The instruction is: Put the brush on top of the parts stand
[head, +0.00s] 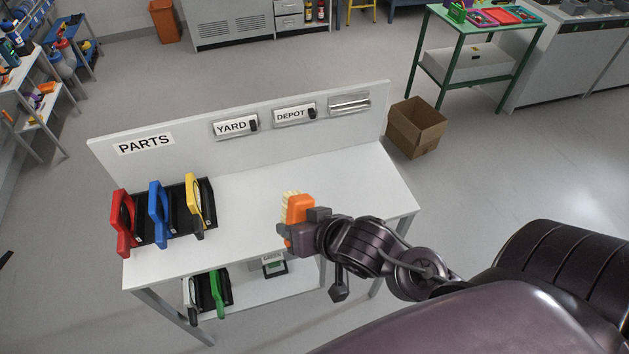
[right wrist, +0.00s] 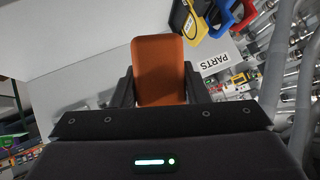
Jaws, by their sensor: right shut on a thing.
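The parts stand (head: 338,186) is a white table with a back panel lettered PARTS. The brush (head: 300,209) has an orange body and pale bristles. My right gripper (head: 298,228) is shut on the brush and holds it over the front middle of the stand's top in the head view. Whether the brush touches the top cannot be told. In the right wrist view the brush's orange back (right wrist: 159,72) shows between the two dark fingers of the gripper. My left gripper is not in view.
A black rack (head: 178,228) with red, blue and yellow handled tools fills the left of the top. The right of the top is clear. YARD (head: 232,126) and DEPOT (head: 290,115) signs hang on the back panel. A cardboard box (head: 416,126) stands on the floor behind right.

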